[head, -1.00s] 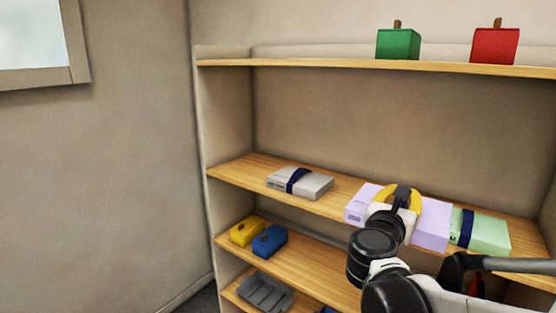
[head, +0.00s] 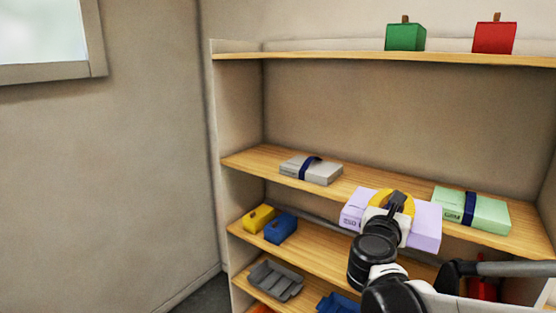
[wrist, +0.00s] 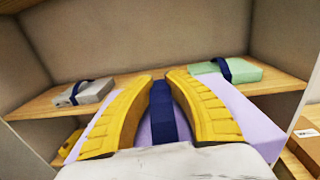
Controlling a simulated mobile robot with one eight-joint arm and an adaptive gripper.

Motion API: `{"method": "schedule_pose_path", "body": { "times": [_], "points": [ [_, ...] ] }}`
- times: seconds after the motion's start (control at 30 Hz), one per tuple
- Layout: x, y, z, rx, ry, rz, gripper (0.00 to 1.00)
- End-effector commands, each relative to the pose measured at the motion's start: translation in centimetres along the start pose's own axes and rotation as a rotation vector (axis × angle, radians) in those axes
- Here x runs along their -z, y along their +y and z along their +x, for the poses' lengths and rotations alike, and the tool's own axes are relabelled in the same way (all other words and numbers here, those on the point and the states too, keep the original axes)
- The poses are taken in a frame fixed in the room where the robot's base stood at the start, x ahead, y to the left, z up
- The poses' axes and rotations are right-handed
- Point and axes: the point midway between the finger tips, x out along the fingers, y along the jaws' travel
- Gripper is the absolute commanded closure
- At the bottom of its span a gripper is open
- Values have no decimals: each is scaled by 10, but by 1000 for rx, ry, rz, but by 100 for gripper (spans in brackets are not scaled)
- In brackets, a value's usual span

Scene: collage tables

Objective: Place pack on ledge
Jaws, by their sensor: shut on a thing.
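A lilac pack (head: 424,228) with a dark blue band is held in my gripper (head: 396,200). The pack also shows in the wrist view (wrist: 245,118), with the band (wrist: 162,112) between my two yellow fingers (wrist: 160,88). My gripper is shut on the pack. In the head view the pack appears in front of the middle shelf (head: 350,184), overlapping its front edge; I cannot tell whether it touches the shelf. On that shelf a grey pack (head: 322,172) lies to the left and a mint green pack (head: 484,212) to the right, both with dark blue bands.
Green (head: 405,38) and red (head: 494,39) blocks stand on the top shelf. Yellow (head: 258,218) and blue (head: 281,228) blocks sit on the shelf below. A grey tray (head: 275,280) is lower down. Between the grey and mint packs the middle shelf has free room.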

Motion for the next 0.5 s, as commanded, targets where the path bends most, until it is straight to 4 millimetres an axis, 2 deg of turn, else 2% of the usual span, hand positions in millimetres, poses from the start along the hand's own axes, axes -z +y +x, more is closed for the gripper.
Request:
{"method": "schedule_pose_path", "body": {
  "times": [0.03,0.17,0.27,0.37,0.5],
  "points": [
    [13,4,3,-16,-1,-1,100],
    [42,16,8,-67,0,-2,100],
    [72,28,13,-116,1,-2,100],
    [109,41,17,-179,1,-2,100],
    [177,64,20,-296,1,-1,100]
  ]
}}
